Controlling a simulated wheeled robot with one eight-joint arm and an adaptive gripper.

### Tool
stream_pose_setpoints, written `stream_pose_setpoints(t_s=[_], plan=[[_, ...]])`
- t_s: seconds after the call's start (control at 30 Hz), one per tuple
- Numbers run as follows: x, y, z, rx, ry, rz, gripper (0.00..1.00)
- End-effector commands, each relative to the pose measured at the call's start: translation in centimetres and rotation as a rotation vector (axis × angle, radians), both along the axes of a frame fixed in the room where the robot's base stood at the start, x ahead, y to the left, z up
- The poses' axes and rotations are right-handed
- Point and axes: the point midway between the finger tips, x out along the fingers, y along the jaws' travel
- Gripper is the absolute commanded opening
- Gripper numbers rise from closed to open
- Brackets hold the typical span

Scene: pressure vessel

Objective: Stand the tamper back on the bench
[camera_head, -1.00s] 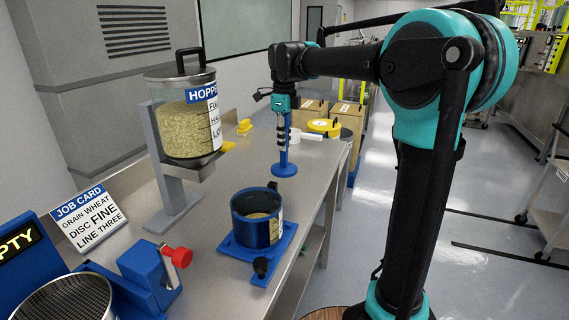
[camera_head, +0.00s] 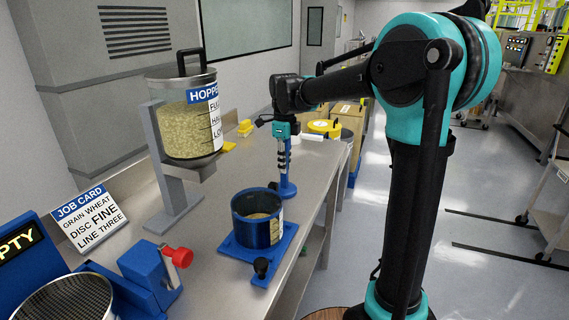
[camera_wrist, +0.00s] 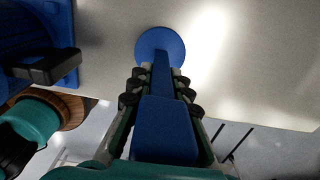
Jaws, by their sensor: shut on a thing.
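The blue tamper (camera_head: 287,187) has a round foot and an upright handle. It stands upright at the bench's right side, behind the blue pot; its foot looks at or very near the bench top, and I cannot tell whether it touches. My gripper (camera_head: 284,155) points down from above and is shut on the tamper's handle. In the wrist view the tamper's handle (camera_wrist: 165,125) runs between my fingers (camera_wrist: 162,90), with the round foot (camera_wrist: 160,42) beyond them. The steel bench (camera_head: 215,225) lies beneath.
The blue pot (camera_head: 256,222) of grain stands on a blue base in front of the tamper. A hopper (camera_head: 188,120) stands to the left on a grey stand. A yellow-lidded item (camera_head: 322,127) is behind. The bench's right edge is close to the tamper.

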Motion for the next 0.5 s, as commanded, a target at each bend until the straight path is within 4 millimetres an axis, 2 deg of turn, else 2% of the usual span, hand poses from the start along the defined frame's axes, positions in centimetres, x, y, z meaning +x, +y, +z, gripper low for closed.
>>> stream_pose_setpoints(t_s=[0.03, 0.07, 0.2, 0.5], plan=[[0.01, 0.01, -0.14, 0.000, 0.000, 0.000, 0.00], [0.02, 0.00, -0.15, 0.000, 0.000, 0.000, 0.21], [0.02, 0.00, -0.13, 0.000, 0.000, 0.000, 0.38], [0.01, 0.00, -0.05, 0.000, 0.000, 0.000, 0.39]])
